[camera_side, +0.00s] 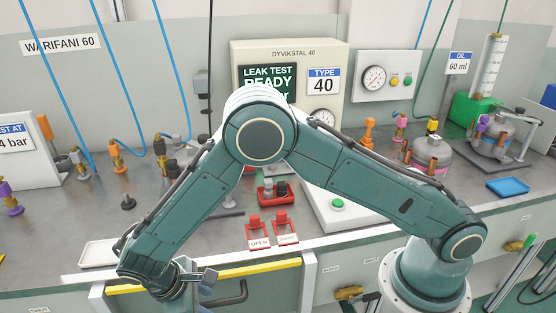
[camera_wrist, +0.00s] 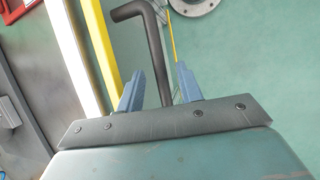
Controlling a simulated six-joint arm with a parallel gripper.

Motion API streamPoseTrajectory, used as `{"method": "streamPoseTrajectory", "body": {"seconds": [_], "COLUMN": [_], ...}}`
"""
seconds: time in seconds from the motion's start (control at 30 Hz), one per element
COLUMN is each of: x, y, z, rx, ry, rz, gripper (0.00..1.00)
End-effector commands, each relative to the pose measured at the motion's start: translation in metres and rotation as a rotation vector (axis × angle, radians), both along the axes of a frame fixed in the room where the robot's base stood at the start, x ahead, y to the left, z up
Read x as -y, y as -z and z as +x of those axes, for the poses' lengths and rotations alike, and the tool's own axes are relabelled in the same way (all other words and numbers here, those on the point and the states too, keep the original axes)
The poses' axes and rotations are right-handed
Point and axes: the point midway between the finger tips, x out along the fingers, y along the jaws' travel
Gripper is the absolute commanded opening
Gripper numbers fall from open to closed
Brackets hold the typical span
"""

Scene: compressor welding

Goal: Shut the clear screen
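The clear screen shows below the bench's front edge in the side view, with a yellow strip (camera_side: 258,269) along its top. A dark bent handle (camera_side: 236,294) is on its front. In the wrist view the yellow strip (camera_wrist: 104,45) runs down the left and the dark handle (camera_wrist: 153,50) reaches down between my fingers. My gripper (camera_wrist: 160,75) has two blue fingers, apart, with a visible gap on each side of the handle. In the side view my gripper is low at the bench front, its fingertips hard to make out. How far the screen stands open I cannot tell.
Red OPEN and second-label blocks (camera_side: 272,232) stand at the bench edge above the screen. A white tray (camera_side: 99,254) lies to the left. A round grey flange (camera_wrist: 194,5) shows at the top of the wrist view.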

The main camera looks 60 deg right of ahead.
Motion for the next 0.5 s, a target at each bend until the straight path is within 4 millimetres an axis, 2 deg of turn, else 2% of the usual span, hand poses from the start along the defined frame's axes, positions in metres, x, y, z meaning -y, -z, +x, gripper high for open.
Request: {"method": "streamPoseTrajectory", "body": {"seconds": [0.13, 0.3, 0.33, 0.5], "x": [0.0000, -0.0001, -0.0001, -0.0003], "y": [0.0000, -0.0001, -0.0001, -0.0003], "z": [0.0000, 0.0001, 0.0001, 0.0001], "rx": [0.000, 0.000, 0.000, 0.000], "ry": [0.000, 0.000, 0.000, -0.001], "rz": [0.000, 0.000, 0.000, 0.000], "gripper": [0.36, 0.03, 0.00, 0.00]}}
